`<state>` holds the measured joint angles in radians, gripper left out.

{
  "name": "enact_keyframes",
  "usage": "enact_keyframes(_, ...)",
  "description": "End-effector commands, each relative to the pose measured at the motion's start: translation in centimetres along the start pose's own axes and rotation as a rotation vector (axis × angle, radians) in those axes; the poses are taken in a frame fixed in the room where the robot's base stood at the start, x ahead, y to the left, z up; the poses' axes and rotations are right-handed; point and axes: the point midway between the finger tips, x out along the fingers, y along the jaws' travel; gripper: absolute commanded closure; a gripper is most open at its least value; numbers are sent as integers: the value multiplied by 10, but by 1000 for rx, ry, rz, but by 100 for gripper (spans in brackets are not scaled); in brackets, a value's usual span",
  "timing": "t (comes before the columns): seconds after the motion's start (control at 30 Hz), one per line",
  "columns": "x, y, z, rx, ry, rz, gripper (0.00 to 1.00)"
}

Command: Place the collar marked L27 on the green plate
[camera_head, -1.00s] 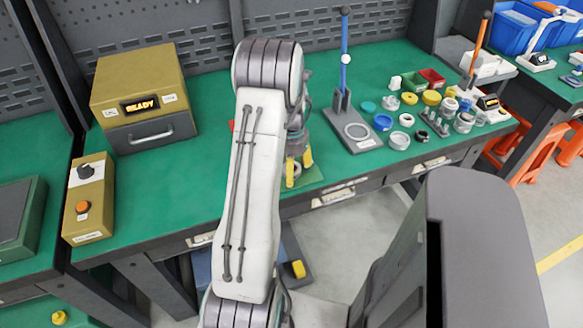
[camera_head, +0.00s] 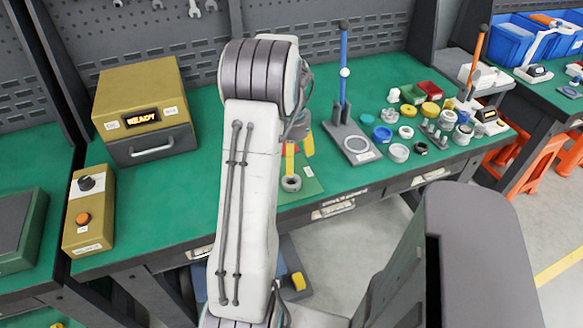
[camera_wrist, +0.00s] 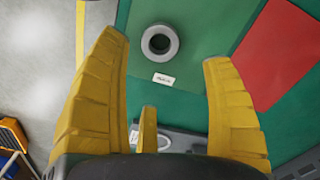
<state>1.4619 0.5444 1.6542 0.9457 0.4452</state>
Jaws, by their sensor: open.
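My gripper (camera_head: 299,158) has yellow fingers, spread apart with nothing between them, above the front of the bench. A grey ring-shaped collar (camera_head: 291,184) lies flat on the green plate (camera_head: 312,187), just below the fingers and apart from them. In the wrist view the collar (camera_wrist: 160,42) lies beyond the open fingertips (camera_wrist: 165,45), near a small white label (camera_wrist: 164,79). Any mark on the collar is too small to read. A red patch (camera_wrist: 285,55) lies to its right in the wrist view. My arm hides part of the bench.
A stand with a blue post (camera_head: 344,90) is right of my gripper. Several rings, cups and small bins (camera_head: 430,90) crowd the bench's right side. A yellow READY box (camera_head: 145,105) and control box (camera_head: 90,210) stand left. Green bench between them and my arm is clear.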

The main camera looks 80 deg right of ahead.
Motion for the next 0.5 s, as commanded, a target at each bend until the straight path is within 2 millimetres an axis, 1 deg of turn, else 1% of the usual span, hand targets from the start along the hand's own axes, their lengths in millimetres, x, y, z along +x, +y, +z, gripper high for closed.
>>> enact_keyframes(0.03,-7,0,-1,0,2,-1,26)
enact_keyframes(0.2,-22,0,0,0,1,-1,26)
enact_keyframes(0.33,-27,0,0,0,0,0,26)
enact_keyframes(0.5,-29,0,0,0,0,0,26)
